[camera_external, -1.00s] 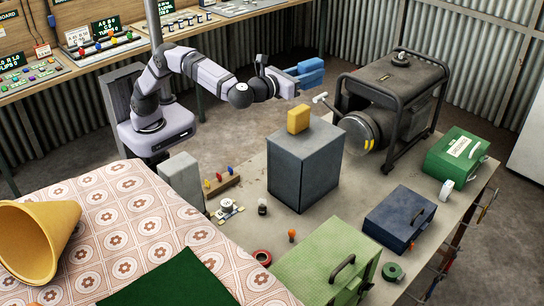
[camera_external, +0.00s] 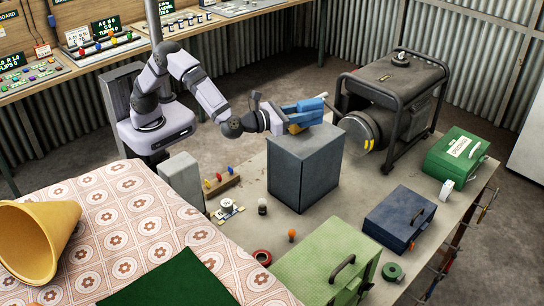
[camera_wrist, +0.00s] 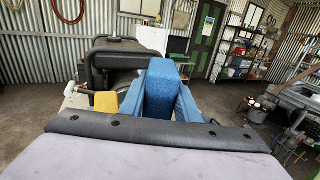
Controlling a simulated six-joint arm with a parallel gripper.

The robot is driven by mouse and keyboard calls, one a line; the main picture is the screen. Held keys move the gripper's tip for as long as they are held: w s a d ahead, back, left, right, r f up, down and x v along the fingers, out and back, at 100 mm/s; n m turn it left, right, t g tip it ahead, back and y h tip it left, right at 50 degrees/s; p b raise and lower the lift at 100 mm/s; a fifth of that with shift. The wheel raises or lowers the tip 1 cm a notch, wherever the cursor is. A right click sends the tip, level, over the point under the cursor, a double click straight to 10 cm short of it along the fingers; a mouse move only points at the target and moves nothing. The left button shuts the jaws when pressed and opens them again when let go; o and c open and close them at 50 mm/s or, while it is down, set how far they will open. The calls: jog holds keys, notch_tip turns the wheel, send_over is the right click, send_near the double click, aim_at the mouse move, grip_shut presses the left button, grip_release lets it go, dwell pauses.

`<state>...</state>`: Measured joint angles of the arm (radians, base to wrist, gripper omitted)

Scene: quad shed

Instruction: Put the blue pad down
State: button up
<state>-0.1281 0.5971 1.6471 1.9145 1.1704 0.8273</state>
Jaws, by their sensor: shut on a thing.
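My gripper (camera_external: 309,112) is shut on the blue pad (camera_wrist: 163,82), which stands up between the blue fingers in the wrist view. In the external view the gripper is low over the top of the dark grey box (camera_external: 306,165). A yellow block (camera_external: 296,128) stands on that box, mostly hidden behind the gripper. In the wrist view the yellow block (camera_wrist: 106,102) is just left of the fingers. I cannot tell whether the pad touches the box top.
A generator (camera_external: 400,90) stands behind and right of the box. A blue toolbox (camera_external: 400,218), a green case (camera_external: 456,154) and a light green toolbox (camera_external: 325,260) stand on the workbench (camera_external: 355,200). Small items lie left of the box.

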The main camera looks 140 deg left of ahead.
jog(key=p, duration=0.2)
send_over(308, 142)
jog(key=shift+f, duration=3.2)
jog(key=shift+s+f, duration=0.1)
jog(key=shift+f, duration=0.1)
jog(key=shift+f, duration=0.1)
jog(key=shift+f+b, duration=0.15)
jog(key=shift+b, duration=0.2)
jog(key=o, duration=0.7)
jog(key=shift+o, duration=0.2)
jog(key=shift+r, duration=0.2)
